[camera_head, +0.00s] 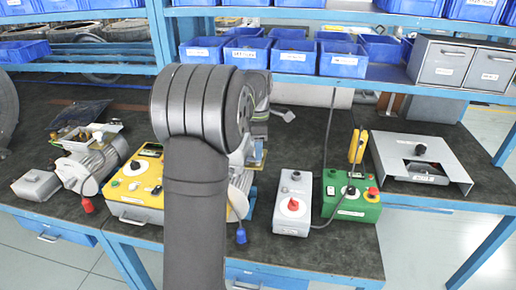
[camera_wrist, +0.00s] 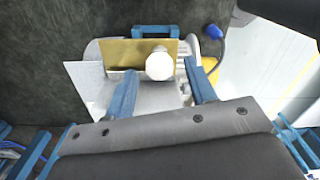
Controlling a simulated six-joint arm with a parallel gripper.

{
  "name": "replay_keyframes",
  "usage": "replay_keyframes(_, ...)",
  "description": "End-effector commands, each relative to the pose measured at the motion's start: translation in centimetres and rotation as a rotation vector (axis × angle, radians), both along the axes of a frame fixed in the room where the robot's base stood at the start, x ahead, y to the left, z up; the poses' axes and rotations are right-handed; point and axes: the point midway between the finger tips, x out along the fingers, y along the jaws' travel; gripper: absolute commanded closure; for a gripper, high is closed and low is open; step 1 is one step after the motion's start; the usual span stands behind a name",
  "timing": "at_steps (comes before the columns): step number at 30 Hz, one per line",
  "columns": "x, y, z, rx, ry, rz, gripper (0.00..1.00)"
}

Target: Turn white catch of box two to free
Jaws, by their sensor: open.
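In the wrist view a white round catch (camera_wrist: 159,66) stands beside a brass-coloured plate (camera_wrist: 130,53), on top of a pale grey box (camera_wrist: 150,98). I cannot read a number on this box. My gripper (camera_wrist: 161,66) is open, with its blue fingers on either side of the white catch. I cannot tell whether either finger touches it. A blue bracket-like part (camera_wrist: 151,31) stands behind the plate. In the head view my arm hides most of this unit and its catch; part of its grey body (camera_head: 240,185) shows to the right of the arm.
A blue plug on a cable (camera_wrist: 211,33) lies beside the unit. In the head view a yellow control box (camera_head: 140,190) is left of my arm; a grey box with a red knob (camera_head: 293,205) and a green box (camera_head: 350,200) are right. Another motor (camera_head: 95,165) stands far left.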

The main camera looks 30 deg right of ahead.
Motion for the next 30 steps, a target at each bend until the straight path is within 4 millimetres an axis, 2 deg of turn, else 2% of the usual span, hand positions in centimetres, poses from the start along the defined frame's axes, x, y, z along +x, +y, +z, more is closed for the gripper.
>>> replay_keyframes(4,0.01,0.0,-0.68,0.0,-0.001,0.0,0.49)
replay_keyframes(11,0.01,0.0,-0.74,0.0,-0.001,0.0,0.49)
replay_keyframes(14,0.01,0.0,-0.74,0.0,-0.001,0.0,0.65)
replay_keyframes(18,0.01,0.0,-0.73,0.0,-0.001,0.0,0.92)
replay_keyframes(30,0.0,-0.02,-0.71,-0.001,-0.001,-0.063,0.94)
